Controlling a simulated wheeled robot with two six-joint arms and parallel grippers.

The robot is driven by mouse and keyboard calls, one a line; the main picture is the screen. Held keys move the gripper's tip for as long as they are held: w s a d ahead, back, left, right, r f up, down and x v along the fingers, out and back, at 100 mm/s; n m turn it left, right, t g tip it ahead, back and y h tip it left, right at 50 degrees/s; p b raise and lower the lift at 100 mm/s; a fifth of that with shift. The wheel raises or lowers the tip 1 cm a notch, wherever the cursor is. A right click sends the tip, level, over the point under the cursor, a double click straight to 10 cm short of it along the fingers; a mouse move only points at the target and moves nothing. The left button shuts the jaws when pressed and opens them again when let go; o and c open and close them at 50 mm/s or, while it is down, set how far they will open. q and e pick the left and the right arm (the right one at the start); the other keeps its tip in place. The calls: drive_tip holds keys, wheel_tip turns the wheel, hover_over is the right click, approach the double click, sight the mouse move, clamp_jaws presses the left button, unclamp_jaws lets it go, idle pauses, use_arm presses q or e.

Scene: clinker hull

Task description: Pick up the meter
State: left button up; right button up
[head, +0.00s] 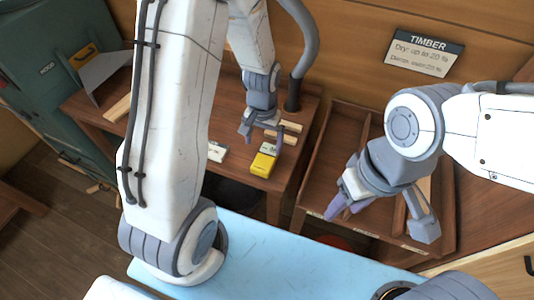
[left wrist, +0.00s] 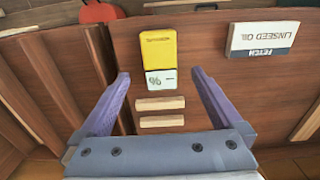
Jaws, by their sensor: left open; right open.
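The meter is a yellow block with a white display end marked "%" and lies on the brown wooden bench. It shows in the head view (head: 263,164) and in the left wrist view (left wrist: 158,48). My left gripper (head: 263,141) is open above the bench, close to the meter's display end. In the left wrist view its two purple fingers (left wrist: 160,75) are spread wide, with the display end between their tips and the yellow body beyond them. The fingers do not appear to touch it. My right gripper (head: 381,219) is open and empty, off to the right above the wooden tray.
Two small wood strips (left wrist: 160,103) lie beside the display end. A wooden tray (head: 317,160) with dividers stands right of the bench. A timber sign (head: 426,52) is on the wall. A light blue surface (head: 270,255) is in front.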

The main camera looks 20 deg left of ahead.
sight(264, 160)
use_arm(q)
wheel_tip(264, 160, down, 3)
drive_tip(key=shift+f, duration=0.2)
drive_tip(key=shift+w+f+p, duration=0.1)
drive_tip(key=shift+f+p, duration=0.85)
drive_tip(key=shift+f, duration=1.75)
drive_tip(key=c, duration=1.4)
drive_tip(key=shift+r, duration=0.1)
